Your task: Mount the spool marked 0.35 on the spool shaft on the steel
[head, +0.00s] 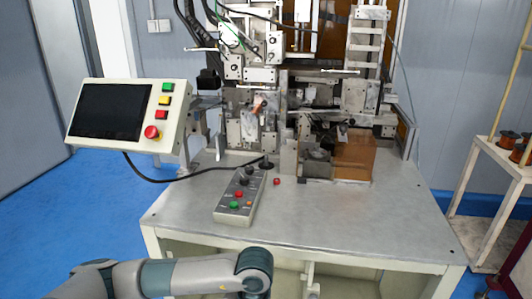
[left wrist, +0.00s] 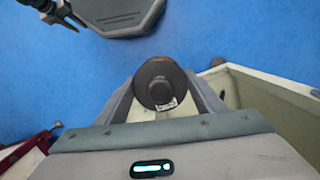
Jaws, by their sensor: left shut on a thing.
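A dark round spool (left wrist: 158,80) with a small white label shows end-on in the left wrist view; the label is too small to read. My left gripper (left wrist: 161,98) is shut on it, one finger on each side, with blue floor behind it. In the head view only a part of my left arm shows at the bottom, without its gripper. The steel winding machine (head: 262,120) stands on the machine table (head: 330,222); I cannot pick out the spool shaft for certain among its parts.
A tilted control panel (head: 128,115) stands at the table's left. A button box (head: 240,198) with a cable lies on the front half. A shelf rack (head: 485,158) at the right holds copper-coloured spools (head: 507,141). The table's front right is clear.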

